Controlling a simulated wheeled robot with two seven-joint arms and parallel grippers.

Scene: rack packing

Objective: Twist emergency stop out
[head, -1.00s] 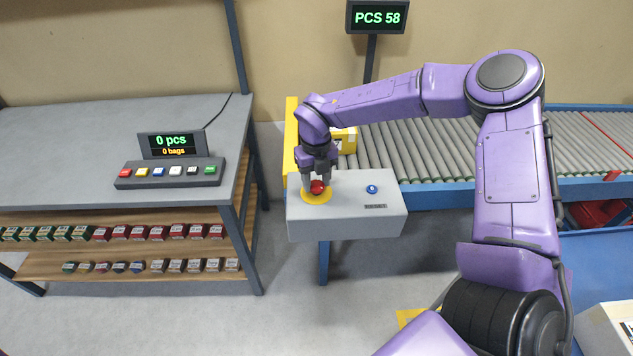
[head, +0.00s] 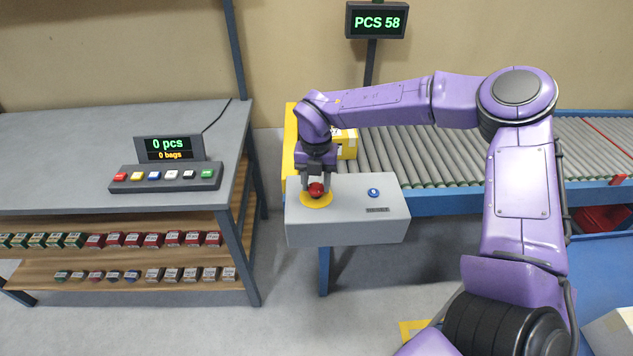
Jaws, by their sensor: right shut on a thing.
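The red emergency stop button (head: 316,190) sits on a yellow round plate (head: 317,201) on top of a grey control box (head: 345,229). My right gripper (head: 317,186) points down over the button and is shut on it, one finger at each side. The fingers partly hide the button, so how far it stands out cannot be told. A blue button (head: 374,193) and a small dark label (head: 377,210) are on the same box, to the right. My left gripper is not in view.
A roller conveyor (head: 430,163) runs behind the box, with a yellow carton (head: 346,143) near its left end. A grey table (head: 60,150) with a button console (head: 165,177) and shelves of small boxes stands at left. A display (head: 376,21) reads PCS 58.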

